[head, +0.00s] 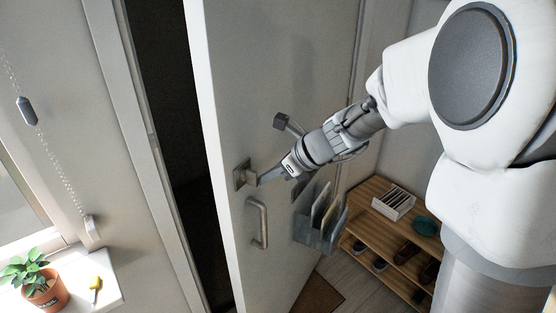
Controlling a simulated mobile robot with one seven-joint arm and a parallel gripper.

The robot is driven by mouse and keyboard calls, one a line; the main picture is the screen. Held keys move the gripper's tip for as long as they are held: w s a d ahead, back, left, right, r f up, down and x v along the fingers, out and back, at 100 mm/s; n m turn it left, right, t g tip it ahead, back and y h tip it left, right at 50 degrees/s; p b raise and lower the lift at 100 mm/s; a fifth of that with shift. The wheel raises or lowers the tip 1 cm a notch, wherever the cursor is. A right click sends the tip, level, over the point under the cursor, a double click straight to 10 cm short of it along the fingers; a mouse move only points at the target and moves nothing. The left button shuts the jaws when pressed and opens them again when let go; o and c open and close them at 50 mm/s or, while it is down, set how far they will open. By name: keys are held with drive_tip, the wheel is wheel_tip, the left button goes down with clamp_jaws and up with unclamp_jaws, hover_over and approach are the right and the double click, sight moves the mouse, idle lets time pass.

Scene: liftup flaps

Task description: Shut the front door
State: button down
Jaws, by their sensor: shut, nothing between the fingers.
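The front door (285,70) is a pale panel standing ajar, with a dark gap between its left edge and the door frame (133,100). A square metal plate with a grey lever (243,175) sits near the door's left edge. A curved pull handle (260,224) is below it. My gripper (285,171) is shut and empty, in front of the door's inner face at the lever's right end. I cannot tell whether it touches the lever or the door.
A wooden shoe rack (381,229) bears a white box (393,203) and shoes. At left, a potted plant (40,283) and a yellow tool (95,287) stand on the sill.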

drive_tip(key=shift+w+a, duration=0.5)
drive_tip(key=shift+a, duration=0.25)
